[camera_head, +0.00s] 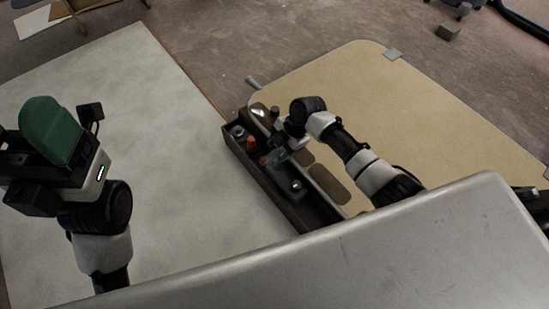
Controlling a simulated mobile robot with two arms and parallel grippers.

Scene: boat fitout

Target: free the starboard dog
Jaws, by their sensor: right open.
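A beige panel (400,110) with rounded corners lies at the right. A small grey lever-like piece (253,83) sticks out at its left corner, and a flat grey fitting (393,54) sits at its far edge. I cannot tell which is the starboard dog. My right gripper (277,156) is open, low over the dark tray beside the panel's left edge, apart from both grey pieces. My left gripper (45,150) is at the far left over the pale surface. Green rounded pieces show at its end; its jaws cannot be made out.
The long dark tray (270,187) holds small parts, including an orange-red one (251,142) and a shiny round one (297,185). A pale board (140,120) fills the left. A large grey metal surface (400,255) blocks the near view. A small grey block (448,31) lies on the floor.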

